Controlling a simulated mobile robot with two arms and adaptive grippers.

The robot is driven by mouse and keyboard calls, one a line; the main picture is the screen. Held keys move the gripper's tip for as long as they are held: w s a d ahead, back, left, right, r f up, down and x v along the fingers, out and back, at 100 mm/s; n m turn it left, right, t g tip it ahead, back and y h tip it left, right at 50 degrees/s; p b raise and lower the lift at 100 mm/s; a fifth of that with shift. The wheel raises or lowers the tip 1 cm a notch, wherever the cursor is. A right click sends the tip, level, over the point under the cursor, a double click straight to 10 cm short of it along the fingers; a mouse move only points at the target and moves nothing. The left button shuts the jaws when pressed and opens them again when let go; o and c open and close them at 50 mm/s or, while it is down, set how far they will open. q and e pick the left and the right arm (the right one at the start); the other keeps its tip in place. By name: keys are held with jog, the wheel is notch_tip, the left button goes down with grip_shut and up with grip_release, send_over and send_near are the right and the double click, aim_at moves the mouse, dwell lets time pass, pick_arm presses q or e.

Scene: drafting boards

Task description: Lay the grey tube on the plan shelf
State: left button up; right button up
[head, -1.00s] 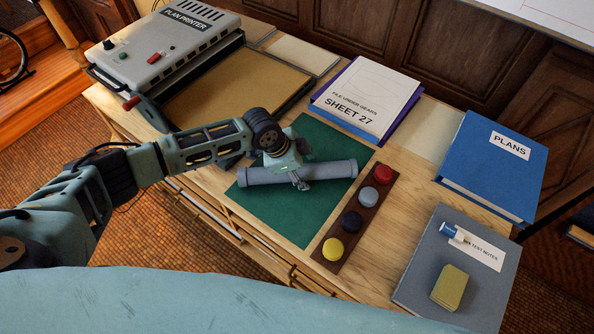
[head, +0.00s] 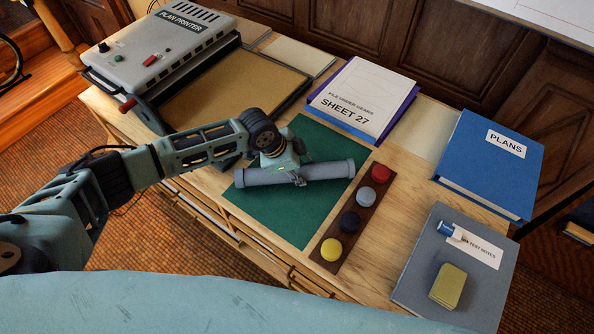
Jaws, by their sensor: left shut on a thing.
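The grey tube (head: 328,171) lies crosswise over the green mat (head: 303,228) on the wooden desk. My left gripper (head: 299,181) comes down on the tube from above and is shut on it near its middle. The tube's right end reaches close to the strip of coloured buttons. I cannot tell whether the tube touches the mat or is just above it. No shelf marked as the plan shelf can be made out. My right gripper is not in view.
A plan printer (head: 165,58) stands at the back left. A Sheet 27 stack (head: 365,95), a blue Plans binder (head: 488,170) and a grey notes folder (head: 420,262) with a sponge (head: 448,286) and a small blue-and-white bottle (head: 451,231) lie rightward. A button strip (head: 364,198) borders the mat.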

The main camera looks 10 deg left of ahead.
aim_at(306, 169)
pick_arm(q)
jog(key=r, duration=0.3)
jog(key=r+b, duration=0.1)
jog(key=shift+s+d+r, duration=0.15)
jog(key=shift+d, duration=0.2)
jog(key=s+d+r+b, duration=0.2)
jog(key=s+d+r, duration=0.4)
jog(key=d, duration=0.2)
jog(key=s+a+r+n+t+y, duration=0.1)
jog(key=a+r+n+y, duration=0.4)
jog(key=a+r+n, duration=0.9)
jog(key=s+a, duration=0.1)
jog(key=a, duration=0.2)
jog(key=shift+s+n+t, duration=0.3)
jog(key=shift+n+t, duration=0.1)
jog(key=shift+d, duration=0.1)
